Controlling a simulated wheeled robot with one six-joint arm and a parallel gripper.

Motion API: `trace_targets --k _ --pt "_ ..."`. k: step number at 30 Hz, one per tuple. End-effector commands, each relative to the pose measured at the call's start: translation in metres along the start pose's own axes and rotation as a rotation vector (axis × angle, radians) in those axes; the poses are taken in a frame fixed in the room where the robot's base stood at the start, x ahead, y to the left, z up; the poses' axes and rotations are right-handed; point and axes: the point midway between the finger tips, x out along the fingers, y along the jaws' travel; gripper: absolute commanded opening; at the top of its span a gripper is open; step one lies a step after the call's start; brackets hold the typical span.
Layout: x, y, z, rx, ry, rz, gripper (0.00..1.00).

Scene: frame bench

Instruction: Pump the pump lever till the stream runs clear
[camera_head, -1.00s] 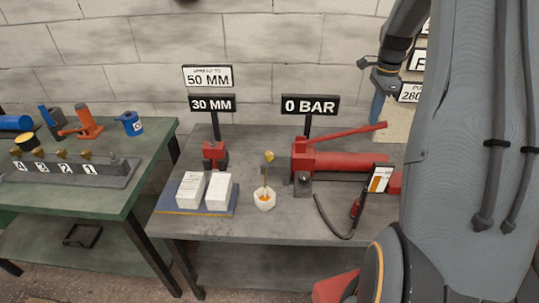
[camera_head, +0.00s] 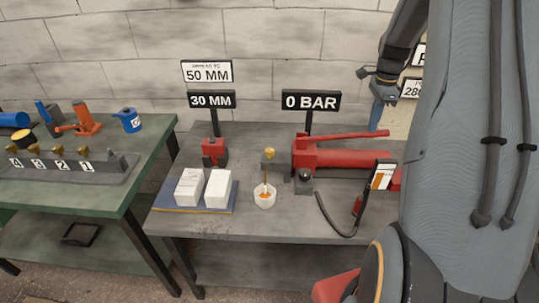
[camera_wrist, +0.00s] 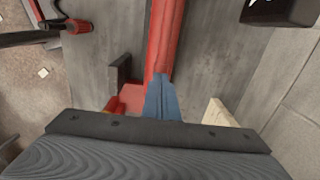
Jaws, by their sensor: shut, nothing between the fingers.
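The red pump lever (camera_head: 345,135) lies nearly level above the red pump body (camera_head: 340,160). My gripper (camera_head: 375,127) is shut and empty, fingers pointing down at the lever's right end. In the wrist view the blue fingertips (camera_wrist: 163,90) are over the red lever (camera_wrist: 163,40); they look touching or very close. A brass fitting (camera_head: 270,153) stands at the pump's left end. A thin amber stream (camera_head: 265,180) shows below it, over a white cup (camera_head: 265,201) with orange inside. The stream looks amber, not clear.
A sign (camera_head: 311,101) reads 0 BAR. Two white blocks (camera_head: 218,189) lie on a blue mat beside a small red jack (camera_head: 214,153), with 30 MM and 50 MM signs behind. A black hose (camera_head: 328,222) curves at the bench front. A green bench (camera_head: 140,175) stands left.

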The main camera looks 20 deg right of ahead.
Motion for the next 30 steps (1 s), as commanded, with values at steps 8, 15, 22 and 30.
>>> trace_targets --k 8,15,22,30 --pt "0.031 0.0 0.0 0.0 -0.001 0.003 0.0" --pt "0.023 0.001 0.0 0.0 0.0 0.0 0.0" --pt "-0.005 0.001 -0.001 0.0 0.0 0.001 0.0" --pt "-0.04 0.001 -0.001 0.0 0.0 0.0 0.0"
